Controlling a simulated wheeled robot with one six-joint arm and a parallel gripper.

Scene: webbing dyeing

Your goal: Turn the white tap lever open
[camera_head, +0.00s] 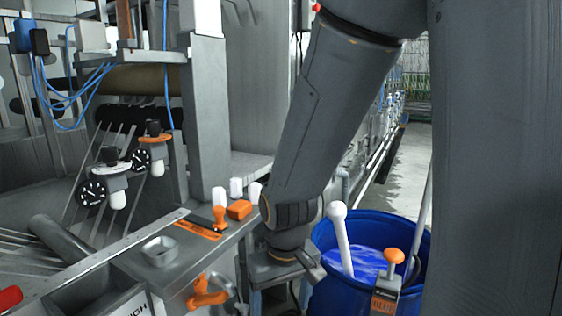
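No part can be clearly identified as the white tap lever. A long white rod with a rounded knob (340,238) leans upright in the blue drum (322,296), and I cannot tell whether it belongs to a tap. Several small white upright pieces (236,188) stand at the back of the metal bench. My arm reaches down between the bench and the drum. My gripper (311,266) seems to be at its lower end, left of the white rod and apparently apart from it. Its fingers are too small and partly hidden to show whether they are open.
Orange handles (207,292) stick out from the front of the metal bench (185,263). An orange-knobbed fitting (393,257) stands at the drum's front rim. Clear floor (410,160) shows behind the drum.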

